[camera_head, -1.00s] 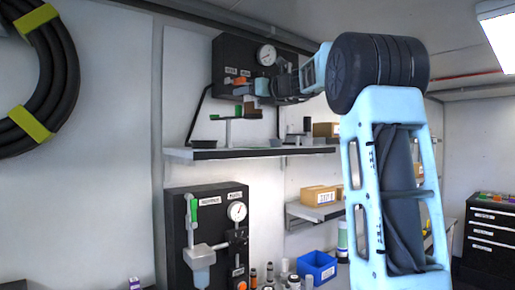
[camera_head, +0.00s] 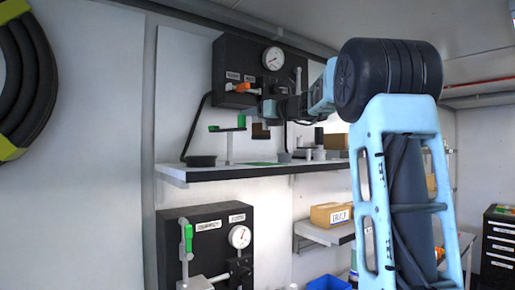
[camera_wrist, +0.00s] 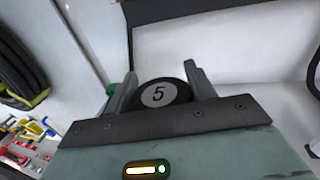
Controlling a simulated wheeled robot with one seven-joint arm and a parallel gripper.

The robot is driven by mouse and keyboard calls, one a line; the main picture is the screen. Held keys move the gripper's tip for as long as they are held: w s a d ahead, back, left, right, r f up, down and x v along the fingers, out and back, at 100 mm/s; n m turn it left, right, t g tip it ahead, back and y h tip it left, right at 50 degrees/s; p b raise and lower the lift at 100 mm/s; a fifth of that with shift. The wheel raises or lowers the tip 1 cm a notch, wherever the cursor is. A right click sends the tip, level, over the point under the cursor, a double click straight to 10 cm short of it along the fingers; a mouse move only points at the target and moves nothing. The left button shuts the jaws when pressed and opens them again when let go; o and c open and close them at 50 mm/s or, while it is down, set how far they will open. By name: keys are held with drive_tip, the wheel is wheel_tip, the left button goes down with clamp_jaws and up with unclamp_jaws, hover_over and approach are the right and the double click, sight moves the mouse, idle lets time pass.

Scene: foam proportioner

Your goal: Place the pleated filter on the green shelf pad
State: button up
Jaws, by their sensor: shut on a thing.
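The pleated filter, seen as a small dark brown piece (camera_head: 260,131) in the head view, hangs below my gripper (camera_head: 268,112). The filter's pleats cannot be made out. The green shelf pad (camera_head: 262,164) lies flat on the upper shelf, below the filter. A gap shows between filter and pad in the head view.
A black panel with a gauge (camera_head: 273,58) and orange handle stands behind. A cardboard box (camera_head: 331,215) is on the lower shelf.

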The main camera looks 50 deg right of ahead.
sight(256, 135)
drive_tip(key=shift+f+p, duration=0.5)
drive_tip(key=shift+f, duration=3.05)
drive_tip(key=shift+f, duration=0.15)
drive_tip(key=o, duration=1)
drive_tip(key=shift+r, duration=0.2)
drive_tip(key=s+b, duration=0.5)
drive_tip(key=s, duration=0.7)
drive_tip(key=shift+a, duration=0.1)
drive_tip(key=shift+s+f, duration=0.1)
